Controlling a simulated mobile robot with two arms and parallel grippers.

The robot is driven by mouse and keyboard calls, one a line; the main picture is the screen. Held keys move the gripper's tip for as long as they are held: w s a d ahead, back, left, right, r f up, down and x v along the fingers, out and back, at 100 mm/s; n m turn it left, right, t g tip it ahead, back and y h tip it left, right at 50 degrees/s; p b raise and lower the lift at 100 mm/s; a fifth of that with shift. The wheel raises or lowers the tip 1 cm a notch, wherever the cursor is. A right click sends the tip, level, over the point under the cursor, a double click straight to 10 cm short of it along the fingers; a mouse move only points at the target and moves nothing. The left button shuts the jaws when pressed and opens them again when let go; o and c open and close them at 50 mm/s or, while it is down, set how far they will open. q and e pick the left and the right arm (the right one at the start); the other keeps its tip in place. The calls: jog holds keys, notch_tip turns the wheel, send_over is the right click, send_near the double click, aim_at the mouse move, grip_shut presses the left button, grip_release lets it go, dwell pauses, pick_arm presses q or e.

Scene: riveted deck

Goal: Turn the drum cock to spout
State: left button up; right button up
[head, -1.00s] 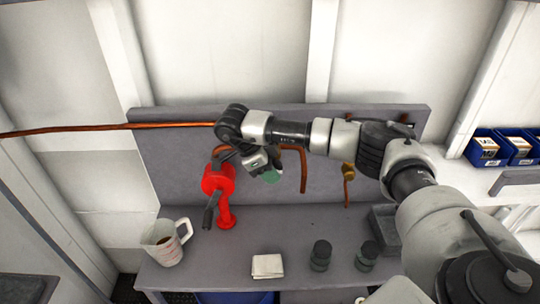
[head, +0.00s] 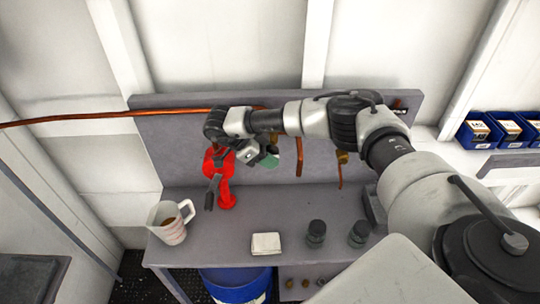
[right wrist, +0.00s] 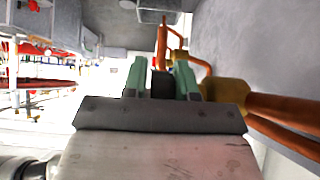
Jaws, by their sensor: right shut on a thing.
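My right gripper (head: 268,160) is in front of the grey back panel, just right of the red hand pump (head: 226,188). In the right wrist view its pale green fingers (right wrist: 162,80) are shut on a dark piece (right wrist: 162,86) between them, which looks like the drum cock's handle. A brass fitting (right wrist: 225,92) sits right beside the fingers, with a thick copper pipe (right wrist: 285,108) running from it. In the head view my wrist hides the cock's body, so its handle direction cannot be told. My left gripper is in neither view.
A measuring jug (head: 168,228) with brown liquid stands at the bench's left end. A white folded cloth (head: 266,243) and two dark jars (head: 316,233) are on the bench (head: 210,250). A blue drum (head: 238,290) stands below. A second brass fitting (head: 342,157) is farther right.

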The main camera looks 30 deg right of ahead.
jog(key=o, duration=0.9)
jog(key=shift+f, duration=0.1)
jog(key=shift+a, duration=0.1)
jog(key=b+v, duration=0.2)
jog(key=v, duration=0.8)
jog(key=shift+w+a+r, duration=0.2)
jog(key=shift+r, duration=0.1)
